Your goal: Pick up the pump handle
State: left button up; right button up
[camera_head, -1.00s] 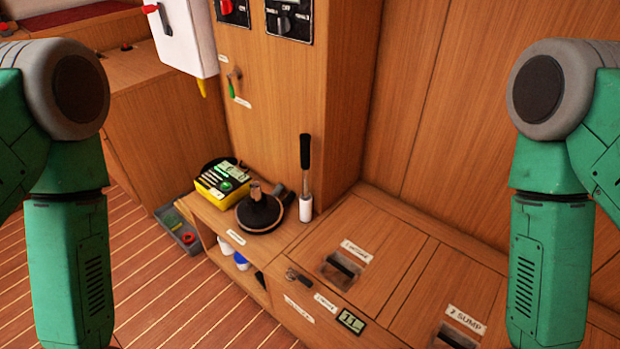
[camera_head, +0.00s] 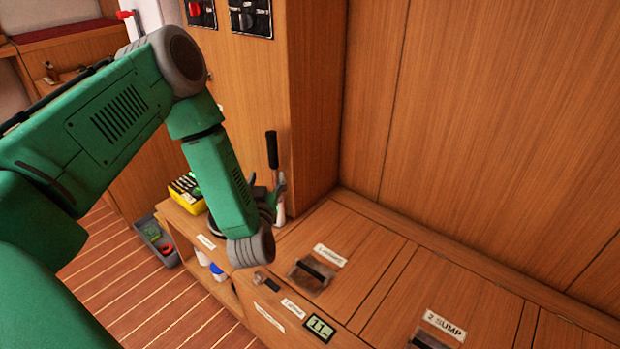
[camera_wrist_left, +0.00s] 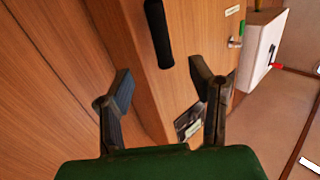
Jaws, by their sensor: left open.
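The pump handle (camera_head: 272,150) stands upright beside the wooden column, its black grip at the top and its lower part partly covered by my left gripper. In the left wrist view its black grip (camera_wrist_left: 158,35) lies beyond the fingertips, in line with the gap between them. My left gripper (camera_head: 267,182) is open and empty, close to the handle in the head view. Its two spread fingers (camera_wrist_left: 160,72) show clearly in the left wrist view, apart from the grip. My right gripper is not in view.
A yellow box (camera_head: 187,194) stands left of my left forearm on the low wooden bench. A grey tray (camera_head: 157,243) with a red item lies on the floor. Lidded bench panels, one with a sump label (camera_head: 444,325), extend to the right. The wooden column (camera_head: 315,100) rises behind the handle.

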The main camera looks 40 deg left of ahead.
aim_at(272, 153)
pick_arm(q)
jog(key=b+x, duration=0.1)
jog(key=x, duration=0.6)
jog(key=shift+w+a+f+b, duration=0.1)
jog(key=shift+w+a+b, duration=0.1)
jog(key=shift+b, duration=0.15)
jog(key=shift+w, duration=0.25)
jog(key=b+x, duration=0.2)
jog(key=x, duration=0.3)
jog(key=shift+s+a, duration=0.1)
jog(key=shift+w+a, duration=0.25)
jog(key=shift+d, duration=0.15)
jog(key=shift+c, duration=1.2)
grip_shut()
